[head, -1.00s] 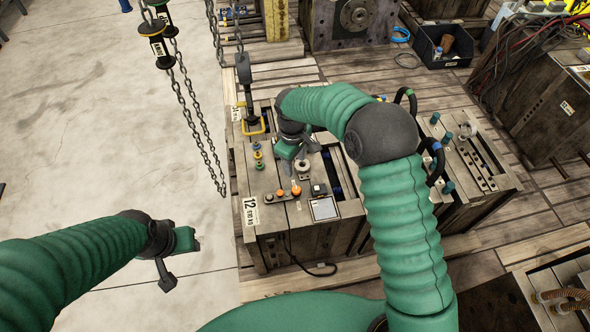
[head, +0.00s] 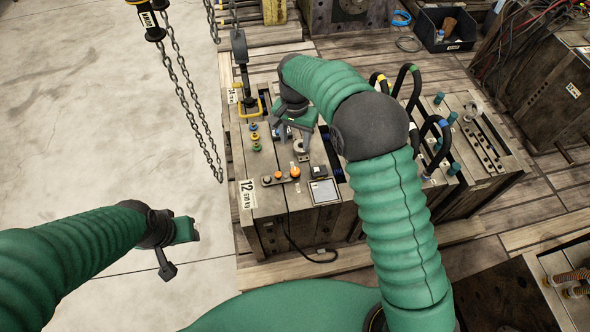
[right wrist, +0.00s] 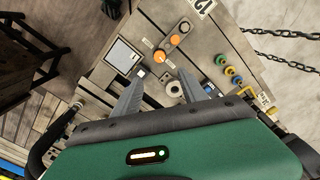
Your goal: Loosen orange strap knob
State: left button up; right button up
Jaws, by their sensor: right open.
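Two round orange knobs, a left one (head: 278,175) and a right one (head: 295,171), sit on top of the wooden mould box (head: 268,206). I cannot tell which is the strap knob, and no strap is clear. Both knobs also show in the right wrist view, one higher (right wrist: 174,39) and one lower (right wrist: 160,56). My right gripper (head: 291,138) is over the box, behind the knobs and apart from them. Its spread fingers (right wrist: 161,77) are empty and point toward the knobs. My left gripper (head: 184,255) is open and empty over the bare floor at left.
A pale ring-shaped fitting (right wrist: 173,88) lies close to the right fingers. A grey panel (head: 324,191) and several small coloured knobs (head: 254,137) flank the orange ones. Chains (head: 190,110) hang left of the box. Black hoses (head: 432,140) arch at right.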

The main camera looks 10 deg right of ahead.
aim_at(295, 171)
notch_tip(295, 171, down, 16)
jog(key=shift+r+b, duration=0.1)
jog(key=shift+b, duration=1.1)
grip_shut()
jog(key=shift+r+n+p, duration=0.2)
jog(key=shift+n+p, duration=0.1)
jog(key=shift+n, duration=0.3)
jog(key=shift+f, duration=0.1)
